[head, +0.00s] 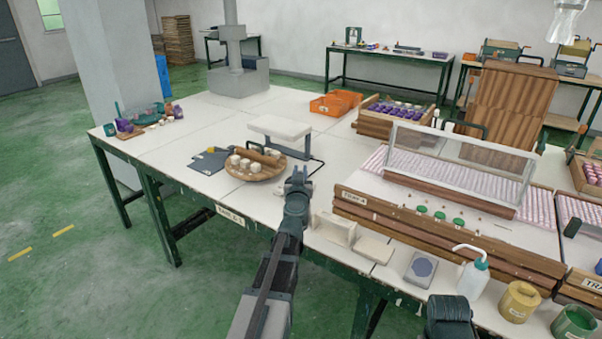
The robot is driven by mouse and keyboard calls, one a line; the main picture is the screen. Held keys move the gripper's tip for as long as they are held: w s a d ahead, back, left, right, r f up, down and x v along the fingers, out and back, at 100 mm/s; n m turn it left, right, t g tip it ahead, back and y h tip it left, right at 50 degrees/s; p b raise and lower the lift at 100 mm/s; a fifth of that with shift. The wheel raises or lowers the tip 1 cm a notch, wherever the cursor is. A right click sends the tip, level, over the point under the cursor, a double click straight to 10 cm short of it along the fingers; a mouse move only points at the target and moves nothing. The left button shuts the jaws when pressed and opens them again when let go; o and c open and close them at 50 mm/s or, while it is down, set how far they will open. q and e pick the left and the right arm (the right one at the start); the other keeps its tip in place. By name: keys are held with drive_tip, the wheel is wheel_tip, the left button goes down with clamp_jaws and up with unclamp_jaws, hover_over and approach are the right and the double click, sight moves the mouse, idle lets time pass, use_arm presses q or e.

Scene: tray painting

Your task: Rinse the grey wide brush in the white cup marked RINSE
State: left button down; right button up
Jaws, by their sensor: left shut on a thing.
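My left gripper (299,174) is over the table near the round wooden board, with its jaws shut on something. What it holds is too small and dark against the fingers to make out. I cannot pick out the grey wide brush. I cannot pick out a white cup marked RINSE either; no such marking is readable. A yellow cup (519,302) and a green cup (574,322) stand at the lower right, apart from my left gripper.
A round wooden board (272,174) bears several small white pieces and a roller. A white-topped stand (280,128) is behind my left gripper. Right of it are a long wooden tray (400,218) with a clear screen and a wash bottle (472,277).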

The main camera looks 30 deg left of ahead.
drive_tip(key=shift+r, duration=0.15)
wheel_tip(320, 180, up, 6)
drive_tip(key=p, duration=0.6)
drive_tip(key=shift+r+p, duration=0.2)
drive_tip(key=shift+p, duration=0.15)
drive_tip(key=shift+r, duration=0.1)
idle(0.4)
